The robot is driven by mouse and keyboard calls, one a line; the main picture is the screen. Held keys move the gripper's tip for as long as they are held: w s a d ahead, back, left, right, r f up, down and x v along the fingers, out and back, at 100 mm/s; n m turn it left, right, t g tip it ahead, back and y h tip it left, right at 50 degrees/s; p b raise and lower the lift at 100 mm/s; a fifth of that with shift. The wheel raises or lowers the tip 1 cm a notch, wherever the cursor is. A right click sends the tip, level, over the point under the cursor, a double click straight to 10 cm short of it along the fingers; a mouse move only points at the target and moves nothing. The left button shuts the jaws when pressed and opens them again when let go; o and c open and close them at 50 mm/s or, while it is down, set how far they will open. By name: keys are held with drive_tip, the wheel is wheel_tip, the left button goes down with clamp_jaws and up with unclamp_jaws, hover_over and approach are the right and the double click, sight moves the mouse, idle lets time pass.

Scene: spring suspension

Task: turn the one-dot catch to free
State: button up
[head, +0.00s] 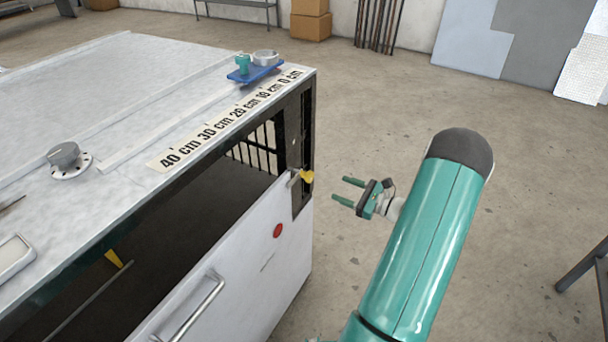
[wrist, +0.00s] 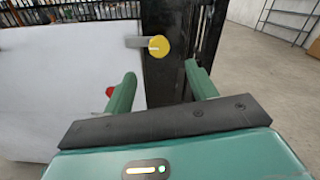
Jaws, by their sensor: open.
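A catch with a yellow round knob (head: 307,176) and a short grey bar sits on the dark corner post of the white cabinet. In the wrist view the yellow knob (wrist: 158,47) is ahead, and its grey bar points left, level, over the edge of the white panel. No dot mark can be made out on it. My gripper (head: 341,191) is open and empty, to the right of the catch in the head view and apart from it. In the wrist view my gripper (wrist: 160,72) has its fingers on either side of the line toward the knob.
The white front panel (head: 240,265) has a red button (head: 278,230) and a bar handle (head: 205,300). On the cabinet top are a centimetre scale (head: 225,120), a blue plate (head: 255,72) and a grey knob (head: 64,156).

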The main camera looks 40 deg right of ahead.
sight(312, 177)
drive_tip(key=x, duration=1.2)
drive_tip(key=shift+w+a, duration=0.15)
drive_tip(key=shift+a, duration=0.05)
clamp_jaws()
